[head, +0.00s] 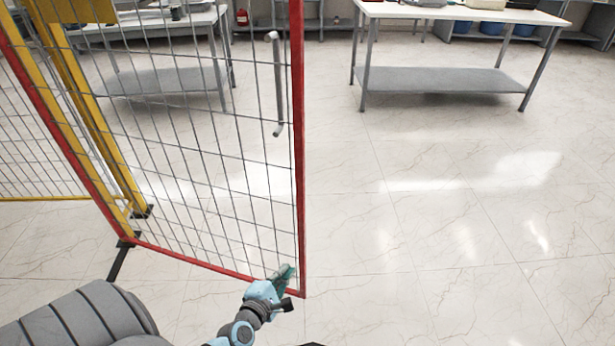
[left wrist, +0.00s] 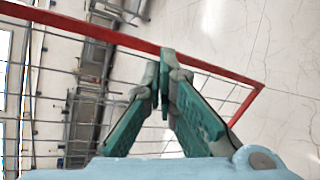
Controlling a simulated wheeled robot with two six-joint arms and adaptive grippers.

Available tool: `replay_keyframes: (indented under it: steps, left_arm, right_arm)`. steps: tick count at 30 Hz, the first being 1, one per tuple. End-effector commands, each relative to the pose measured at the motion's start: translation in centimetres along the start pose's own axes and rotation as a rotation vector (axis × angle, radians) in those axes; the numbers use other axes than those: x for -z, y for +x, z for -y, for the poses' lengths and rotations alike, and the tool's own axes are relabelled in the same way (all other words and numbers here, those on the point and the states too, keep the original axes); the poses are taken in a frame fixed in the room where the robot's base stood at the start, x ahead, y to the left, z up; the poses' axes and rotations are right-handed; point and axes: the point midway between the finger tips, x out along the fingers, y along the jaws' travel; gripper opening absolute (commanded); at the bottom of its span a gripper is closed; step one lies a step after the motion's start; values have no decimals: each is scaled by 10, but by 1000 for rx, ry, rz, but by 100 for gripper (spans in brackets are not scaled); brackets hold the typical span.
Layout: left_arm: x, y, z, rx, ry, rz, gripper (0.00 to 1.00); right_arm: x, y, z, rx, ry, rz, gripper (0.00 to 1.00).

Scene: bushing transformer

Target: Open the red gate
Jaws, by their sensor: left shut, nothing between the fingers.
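The red gate (head: 301,150) is a red frame filled with grey wire mesh, at the left of the head view. Its left side stands by a yellow post, and its right edge stands free with open floor beyond. A grey upright handle (head: 278,85) is near that free edge. My left gripper (head: 287,272) is shut and empty at the gate's lower right corner. In the left wrist view, its green fingertips (left wrist: 163,84) overlap the red frame (left wrist: 100,32); I cannot tell whether they touch it. My right gripper is not in view.
A yellow post (head: 92,110) and yellow-framed mesh fencing stand at the left. A white-topped table (head: 465,12) with a grey lower shelf stands at the back right. Another table (head: 150,82) shows through the mesh. The tiled floor at the right is clear.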

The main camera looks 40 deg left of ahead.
Motion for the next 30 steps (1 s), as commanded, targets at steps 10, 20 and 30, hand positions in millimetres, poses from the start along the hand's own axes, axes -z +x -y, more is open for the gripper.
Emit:
replay_keyframes:
  steps: [10,20,30]
  left_arm:
    - [-61,-4,-172,-283,-1156,223,0]
    - [-62,60,-192,-282,-1149,222,0]
    - [-64,114,-209,-280,-1147,222,0]
  right_arm:
    - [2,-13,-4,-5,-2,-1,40]
    - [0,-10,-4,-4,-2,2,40]
    - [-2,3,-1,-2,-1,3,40]
